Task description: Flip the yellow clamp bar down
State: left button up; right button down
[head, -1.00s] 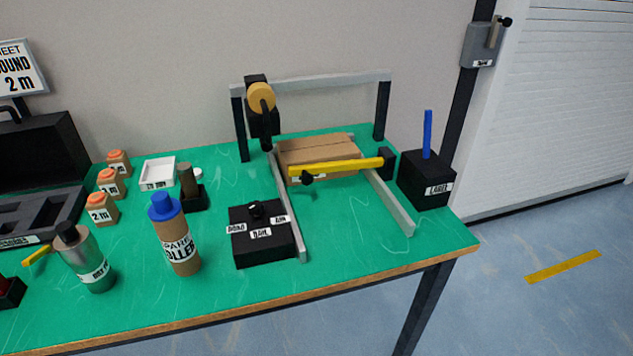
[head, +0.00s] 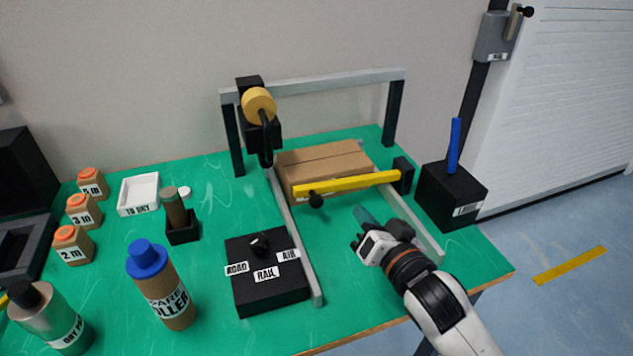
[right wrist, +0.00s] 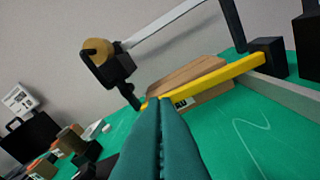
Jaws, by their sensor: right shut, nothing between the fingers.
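The yellow clamp bar (head: 345,184) runs across the front of a cardboard box (head: 322,164) between two grey rails. Its right end meets a black block (head: 402,174), and a black knob (head: 316,200) sits near its left end. The bar also shows in the right wrist view (right wrist: 222,78), in front of the box. My right gripper (head: 361,212) is just in front of the bar and below it in the head view. In the right wrist view its teal fingers (right wrist: 160,104) are together and empty, their tips near the bar's left part. My left gripper is out of view.
A grey frame (head: 320,84) with a tan roller (head: 259,105) stands behind the box. A black selector box (head: 265,275) is left of the rails. A black block with a blue lever (head: 454,146) stands at the right edge. Bottles and small blocks are at left.

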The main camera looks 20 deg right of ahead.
send_over(322, 202)
jog(key=s+d, duration=0.2)
jog(key=d, duration=0.1)
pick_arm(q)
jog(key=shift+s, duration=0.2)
pick_arm(e)
jog(key=a+f, duration=0.1)
jog(key=f, duration=0.1)
jog(key=a+f, duration=0.1)
jog(key=f, duration=0.1)
jog(key=shift+s+a, duration=0.1)
jog(key=shift+a, duration=0.05)
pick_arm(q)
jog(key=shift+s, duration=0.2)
pick_arm(e)
jog(key=shift+f, duration=0.2)
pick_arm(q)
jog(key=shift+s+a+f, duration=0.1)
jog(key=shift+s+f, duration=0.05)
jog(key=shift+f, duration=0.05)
pick_arm(e)
jog(key=shift+a+f+n, duration=0.2)
jog(key=shift+f+n, duration=0.4)
jog(key=shift+f, duration=0.35)
